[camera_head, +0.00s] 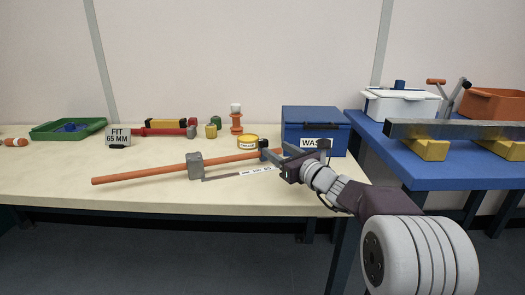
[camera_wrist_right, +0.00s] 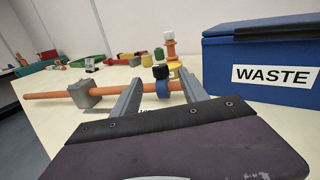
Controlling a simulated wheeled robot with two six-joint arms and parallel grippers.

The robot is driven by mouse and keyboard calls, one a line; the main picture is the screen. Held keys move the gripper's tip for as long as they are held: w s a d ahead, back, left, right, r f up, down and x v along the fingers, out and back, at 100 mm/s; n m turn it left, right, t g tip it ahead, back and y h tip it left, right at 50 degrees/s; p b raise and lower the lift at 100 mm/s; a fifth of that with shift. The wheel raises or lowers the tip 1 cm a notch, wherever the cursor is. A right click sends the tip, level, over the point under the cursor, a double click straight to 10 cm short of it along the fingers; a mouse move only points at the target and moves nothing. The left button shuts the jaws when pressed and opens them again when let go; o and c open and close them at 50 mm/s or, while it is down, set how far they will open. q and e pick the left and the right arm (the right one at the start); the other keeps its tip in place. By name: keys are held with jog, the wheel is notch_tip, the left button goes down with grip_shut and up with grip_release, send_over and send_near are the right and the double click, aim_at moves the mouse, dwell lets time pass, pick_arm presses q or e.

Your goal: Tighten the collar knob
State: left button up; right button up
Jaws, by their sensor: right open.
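An orange rod (camera_head: 135,176) lies across the pale bench, with a grey block (camera_head: 195,166) around it. Near its right end is a blue collar (camera_wrist_right: 162,88) with a black knob (camera_wrist_right: 160,71) on top; the collar is small and partly covered in the head view (camera_head: 263,144). My right gripper (camera_head: 279,153) is open. In the right wrist view its two fingers (camera_wrist_right: 160,84) stand on either side of the collar and knob, with gaps visible. Whether they touch is not clear. My left gripper is out of view.
A blue WASTE box (camera_head: 318,114) stands close behind my right gripper. A yellow tin (camera_head: 247,141) and an orange post (camera_head: 236,122) stand behind the rod. A FIT 65 MM sign (camera_head: 118,136) and green tray (camera_head: 48,131) are at left. A blue table (camera_head: 440,172) is at right.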

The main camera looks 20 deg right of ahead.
aim_at(266, 143)
jog(key=b+x, duration=0.1)
jog(key=x, duration=0.7)
jog(key=shift+w+a, duration=0.15)
jog(key=shift+w, duration=0.15)
